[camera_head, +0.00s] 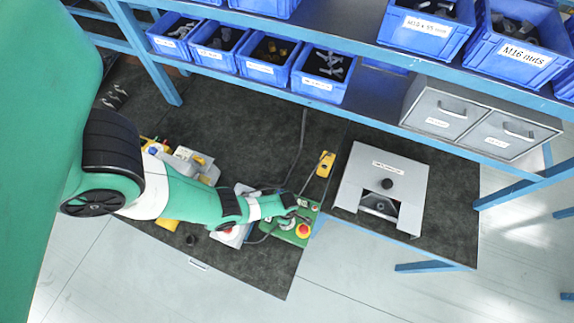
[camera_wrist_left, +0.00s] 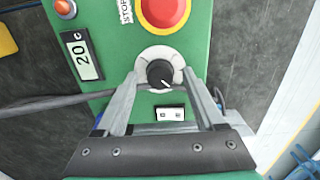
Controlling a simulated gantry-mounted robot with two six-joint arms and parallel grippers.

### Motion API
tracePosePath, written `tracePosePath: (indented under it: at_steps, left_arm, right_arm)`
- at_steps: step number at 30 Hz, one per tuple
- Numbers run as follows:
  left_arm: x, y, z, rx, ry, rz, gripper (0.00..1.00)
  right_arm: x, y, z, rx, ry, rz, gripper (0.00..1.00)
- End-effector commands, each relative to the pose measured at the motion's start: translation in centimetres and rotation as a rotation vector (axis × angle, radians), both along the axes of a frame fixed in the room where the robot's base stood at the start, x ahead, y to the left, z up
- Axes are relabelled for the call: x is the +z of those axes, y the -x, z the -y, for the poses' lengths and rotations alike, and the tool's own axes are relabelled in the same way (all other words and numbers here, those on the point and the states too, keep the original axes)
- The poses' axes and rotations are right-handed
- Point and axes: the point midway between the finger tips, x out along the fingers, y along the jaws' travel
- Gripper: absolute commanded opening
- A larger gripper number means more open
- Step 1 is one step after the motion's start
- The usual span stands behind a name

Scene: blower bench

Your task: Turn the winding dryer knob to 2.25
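A green control box (camera_head: 299,236) stands on the dark mat in the head view and fills the middle of the left wrist view (camera_wrist_left: 112,45). In the left wrist view a black knob (camera_wrist_left: 160,74) with a pale pointer line sits on a round whitish dial; the scale marks are too small to read. My left gripper (camera_wrist_left: 162,76) is open, one finger on each side of the knob, with gaps visible. Whether the fingertips are level with the knob is unclear. In the head view my left gripper (camera_head: 291,216) is over the box and hides the knob. My right gripper is out of view.
Beside the knob are a red stop button (camera_wrist_left: 163,12), a display reading 20 C (camera_wrist_left: 82,56) and a black-and-white rocker switch (camera_wrist_left: 170,114). A grey cable (camera_wrist_left: 45,103) runs at the left. A grey metal box (camera_head: 360,170) stands to the right, under shelves with blue bins (camera_head: 268,72).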

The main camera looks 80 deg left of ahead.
Motion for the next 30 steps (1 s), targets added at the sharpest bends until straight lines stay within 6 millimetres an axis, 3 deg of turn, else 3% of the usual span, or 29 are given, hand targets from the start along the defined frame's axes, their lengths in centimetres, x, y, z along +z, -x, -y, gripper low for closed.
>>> tracePosePath:
  at_steps: [1, 9, 12, 23, 30]
  left_arm:
    - [0.02, -0.01, 0.0, 0.0, 0.0, 0.0, 0.62]
    - [0.01, -0.01, 0.0, 0.0, 0.0, 0.0, 0.13]
    - [0.01, -0.01, 0.0, 0.0, 0.0, 0.0, 0.0]
    - [-0.01, 0.0, 0.0, -0.032, 0.0, 0.0, 0.0]
    - [-0.03, -0.01, 0.0, -0.151, 0.0, 0.0, 0.0]
  right_arm:
    - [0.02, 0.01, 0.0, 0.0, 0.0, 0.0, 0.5]
    - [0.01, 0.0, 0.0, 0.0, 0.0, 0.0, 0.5]
    - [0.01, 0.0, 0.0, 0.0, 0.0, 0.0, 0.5]
    - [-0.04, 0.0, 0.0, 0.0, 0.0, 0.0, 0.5]
    - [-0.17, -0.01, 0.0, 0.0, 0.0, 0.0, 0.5]
